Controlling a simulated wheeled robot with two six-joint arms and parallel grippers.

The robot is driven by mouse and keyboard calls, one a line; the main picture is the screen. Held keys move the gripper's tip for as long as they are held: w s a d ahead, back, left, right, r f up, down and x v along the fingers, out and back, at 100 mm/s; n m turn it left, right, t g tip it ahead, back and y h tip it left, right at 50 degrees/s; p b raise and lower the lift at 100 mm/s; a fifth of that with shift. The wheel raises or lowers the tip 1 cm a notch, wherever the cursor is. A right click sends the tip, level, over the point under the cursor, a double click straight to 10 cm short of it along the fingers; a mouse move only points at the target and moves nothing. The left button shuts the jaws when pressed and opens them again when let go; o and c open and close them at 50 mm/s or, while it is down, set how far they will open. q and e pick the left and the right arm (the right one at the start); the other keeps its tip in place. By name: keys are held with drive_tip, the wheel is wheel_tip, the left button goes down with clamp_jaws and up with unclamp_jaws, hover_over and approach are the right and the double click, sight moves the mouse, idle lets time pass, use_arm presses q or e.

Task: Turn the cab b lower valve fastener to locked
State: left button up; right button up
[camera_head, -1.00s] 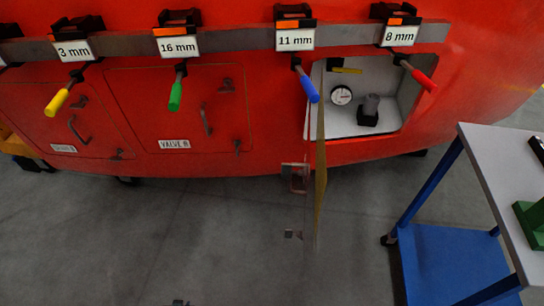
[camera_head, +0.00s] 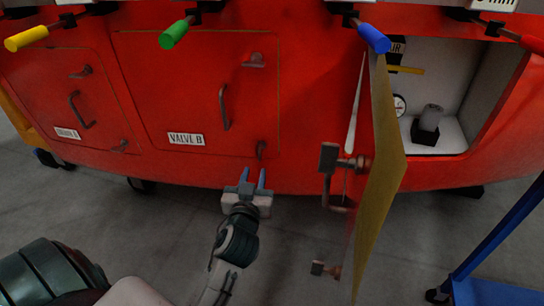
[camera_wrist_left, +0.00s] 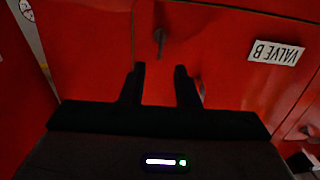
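The closed red VALVE B door (camera_head: 180,85) is on the red nosecone and carries a white label (camera_head: 186,140). Its lower fastener (camera_head: 261,150), a small dark handle hanging roughly vertically, sits near the door's lower right corner. The fastener also shows in the left wrist view (camera_wrist_left: 159,38), ahead of the fingers. My left gripper (camera_head: 252,177) is open and empty, just below the fastener in the head view and apart from it. Its two dark fingers (camera_wrist_left: 160,75) point toward the fastener in the wrist view. The upper fastener (camera_head: 254,61) is at the upper right corner. My right gripper is not in view.
An open yellowish door (camera_head: 383,185) with fasteners projects to the right of my left gripper. Behind it is a white compartment with a gauge (camera_head: 399,105). Coloured tool handles, including a green one (camera_head: 176,33), hang above. A blue cart (camera_head: 495,245) stands at right.

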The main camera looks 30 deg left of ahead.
sight(259, 154)
use_arm(q)
drive_tip(key=x, duration=0.9)
drive_tip(key=shift+w+a, duration=0.25)
drive_tip(key=shift+w, duration=0.1)
clamp_jaws()
